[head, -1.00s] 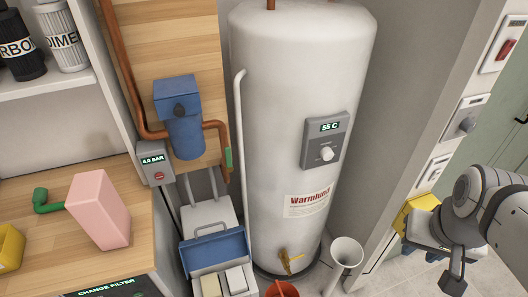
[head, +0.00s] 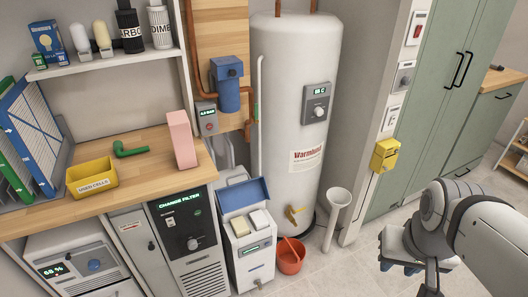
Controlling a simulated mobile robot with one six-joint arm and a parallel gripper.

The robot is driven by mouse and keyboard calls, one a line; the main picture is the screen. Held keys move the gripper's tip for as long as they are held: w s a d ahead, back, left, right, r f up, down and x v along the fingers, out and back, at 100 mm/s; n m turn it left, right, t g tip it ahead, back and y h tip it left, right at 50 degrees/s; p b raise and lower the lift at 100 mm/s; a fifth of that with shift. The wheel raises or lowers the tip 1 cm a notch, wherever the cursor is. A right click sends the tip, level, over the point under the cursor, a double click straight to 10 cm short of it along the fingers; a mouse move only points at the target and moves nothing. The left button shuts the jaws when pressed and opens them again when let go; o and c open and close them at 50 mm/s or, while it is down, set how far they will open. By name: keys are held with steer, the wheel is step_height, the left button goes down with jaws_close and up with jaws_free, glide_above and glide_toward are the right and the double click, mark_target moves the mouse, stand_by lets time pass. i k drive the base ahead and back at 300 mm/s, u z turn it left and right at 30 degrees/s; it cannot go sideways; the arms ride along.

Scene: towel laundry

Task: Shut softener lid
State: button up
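The softener is a white cabinet (head: 250,259) on the floor, left of the tall tank. Its blue lid (head: 245,196) is open, raised at the back of the top opening. Two pale blocks (head: 239,227) sit in the opening below the lid. My gripper (head: 400,267) is at the lower right, well to the right of the softener and apart from it. Its blue-tipped end points down and away from me. The fingers are small and partly hidden by my wrist, so I cannot tell whether they are apart.
A red bucket (head: 290,256) stands on the floor just right of the softener. A white tank (head: 292,110) and a white funnel pipe (head: 337,205) stand behind it. A filter unit (head: 188,240) is at its left, under the wooden counter (head: 75,209). Tiled floor is clear in front of the bucket.

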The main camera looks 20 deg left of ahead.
mark_target(232, 197)
steer(key=z, duration=0.15)
steer(key=k, duration=0.35)
steer(key=u, duration=1.3)
steer(key=i, duration=0.5)
steer(key=u, duration=0.1)
